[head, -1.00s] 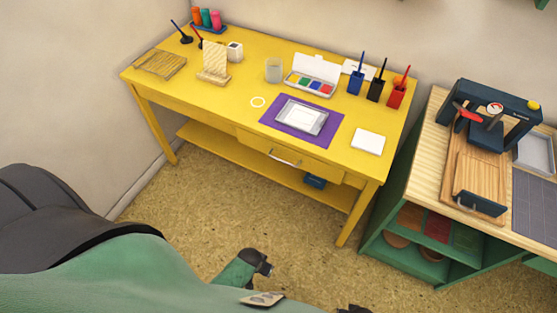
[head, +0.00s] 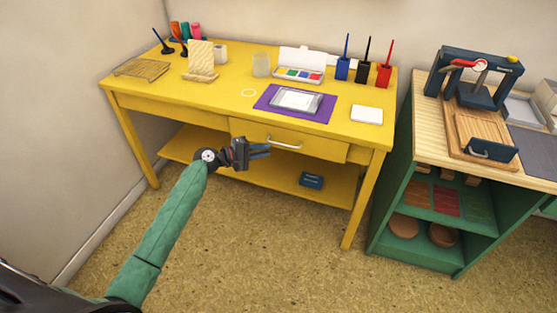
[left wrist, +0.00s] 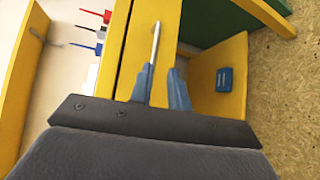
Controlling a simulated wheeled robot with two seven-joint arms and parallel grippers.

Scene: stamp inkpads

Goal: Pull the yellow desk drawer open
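The yellow desk (head: 215,98) stands against the wall, and its drawer (head: 322,150) is in the front below the tabletop. My left gripper (head: 268,150) is in front of the drawer, close to the left end of the handle. In the left wrist view its two blue fingers (left wrist: 162,82) are apart, with the handle just beyond the left finger. Contact cannot be told. My right gripper is not in view.
A purple mat (head: 268,99) with an inkpad, a paint box (head: 299,73) and pen cups stand on the desk. A dark blue box (head: 311,181) is on the lower shelf. A green cabinet (head: 390,220) stands at the right. The floor in front is clear.

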